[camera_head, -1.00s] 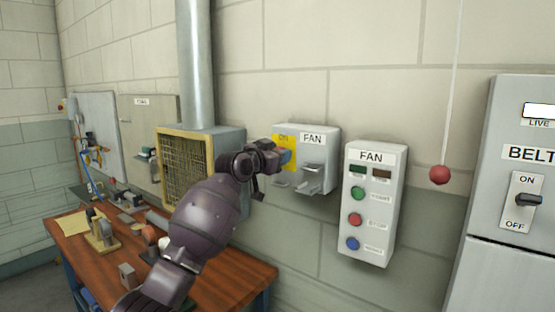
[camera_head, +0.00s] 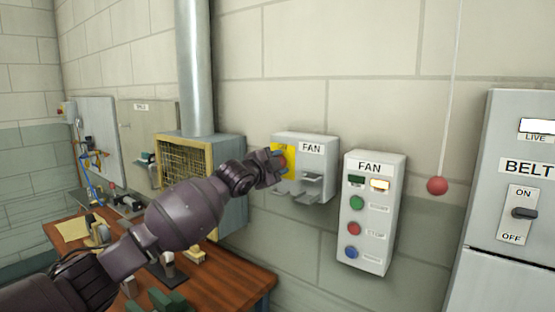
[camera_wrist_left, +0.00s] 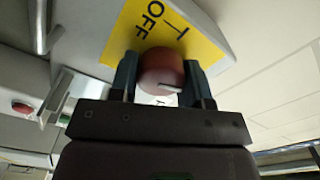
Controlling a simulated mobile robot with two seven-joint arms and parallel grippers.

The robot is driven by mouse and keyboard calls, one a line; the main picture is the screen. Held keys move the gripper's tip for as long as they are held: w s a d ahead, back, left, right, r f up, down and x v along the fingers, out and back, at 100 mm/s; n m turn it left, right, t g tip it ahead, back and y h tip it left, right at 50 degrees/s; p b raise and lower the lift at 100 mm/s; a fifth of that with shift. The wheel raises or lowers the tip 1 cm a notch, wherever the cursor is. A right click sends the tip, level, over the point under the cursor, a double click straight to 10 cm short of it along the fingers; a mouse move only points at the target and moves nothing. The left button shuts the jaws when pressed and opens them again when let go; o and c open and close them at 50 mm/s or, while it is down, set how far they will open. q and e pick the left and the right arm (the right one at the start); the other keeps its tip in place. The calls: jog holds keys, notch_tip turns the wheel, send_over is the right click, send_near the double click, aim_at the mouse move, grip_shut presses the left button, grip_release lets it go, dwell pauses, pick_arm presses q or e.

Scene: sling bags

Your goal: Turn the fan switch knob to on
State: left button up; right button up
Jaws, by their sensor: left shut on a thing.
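The grey fan switch box (camera_head: 318,150) is on the wall and carries a yellow plate (camera_head: 290,152). In the left wrist view the yellow plate (camera_wrist_left: 196,43) reads OFF, and a red round knob (camera_wrist_left: 160,70) with a white pointer line sits in front of it. My left gripper (camera_head: 279,163) is at the box's left part. In the left wrist view its two fingers (camera_wrist_left: 162,80) are closed on both sides of the knob. The gripper hides the knob in the head view. My right gripper is not in view.
A fan control panel (camera_head: 372,215) with green, red and blue buttons hangs right of the box; its right lamp (camera_head: 380,185) is lit. A red ball (camera_head: 437,186) hangs on a cord. A belt cabinet (camera_head: 510,180) stands far right. A wooden bench (camera_head: 235,285) is below.

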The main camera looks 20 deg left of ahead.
pick_arm(q)
jog(key=shift+m+p, duration=0.3)
jog(key=shift+m, duration=0.8)
jog(key=o, duration=0.9)
jog(key=shift+s, duration=0.1)
jog(key=b+v, duration=0.2)
jog(key=v, duration=0.8)
jog(key=shift+s+a, duration=0.1)
jog(key=shift+s, duration=0.25)
